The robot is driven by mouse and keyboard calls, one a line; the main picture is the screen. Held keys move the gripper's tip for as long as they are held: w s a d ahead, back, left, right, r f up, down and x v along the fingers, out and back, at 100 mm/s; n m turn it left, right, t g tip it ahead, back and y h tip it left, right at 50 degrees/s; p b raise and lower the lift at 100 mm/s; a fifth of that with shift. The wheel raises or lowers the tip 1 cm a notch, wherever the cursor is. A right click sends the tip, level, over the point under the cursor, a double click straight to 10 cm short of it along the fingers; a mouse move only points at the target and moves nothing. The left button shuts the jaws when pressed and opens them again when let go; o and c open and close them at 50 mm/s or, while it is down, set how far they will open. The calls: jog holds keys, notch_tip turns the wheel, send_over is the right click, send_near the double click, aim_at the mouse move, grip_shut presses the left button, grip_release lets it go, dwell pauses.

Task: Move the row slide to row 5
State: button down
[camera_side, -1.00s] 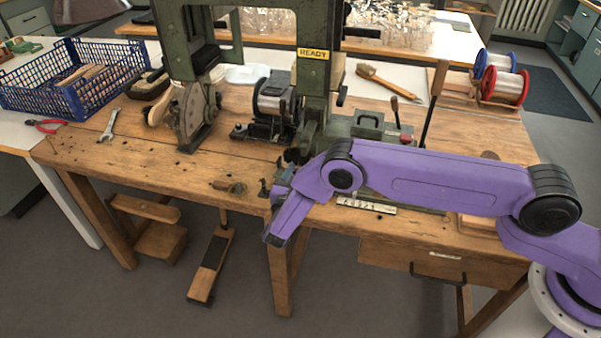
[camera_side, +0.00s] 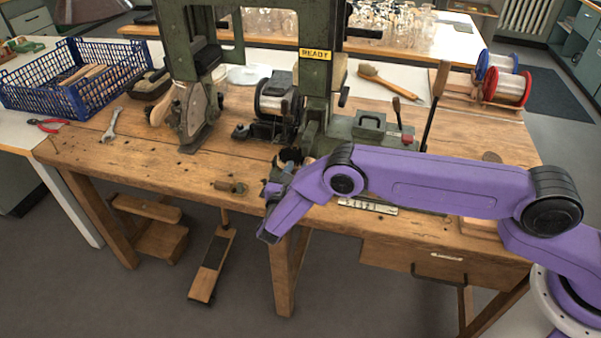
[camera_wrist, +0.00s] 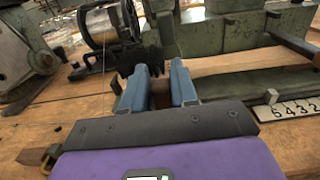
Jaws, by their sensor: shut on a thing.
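My gripper (camera_wrist: 160,80) has its two blue fingers close together on a brown piece (camera_wrist: 160,96) in the wrist view, apparently the grip of the row slide. Most of that piece is hidden by the fingers. In the side view my gripper (camera_side: 283,172) is at the bench's front edge, just under the green machine's post. In the side view my arm partly covers the plate (camera_side: 368,206).
The green tufting machine (camera_side: 315,85) bears a READY label. A wire spool (camera_side: 275,100) stands left of its post. A blue crate (camera_side: 70,80), pliers (camera_side: 48,125) and a wrench (camera_side: 110,124) lie at left. A brass fitting (camera_side: 230,187) lies near the bench's front edge.

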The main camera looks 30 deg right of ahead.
jog(key=shift+w+a, duration=0.15)
jog(key=shift+a, duration=0.15)
jog(key=c, duration=1)
grip_release()
jog(key=shift+o, duration=0.2)
jog(key=v, duration=1.7)
jog(key=shift+a+r, duration=0.1)
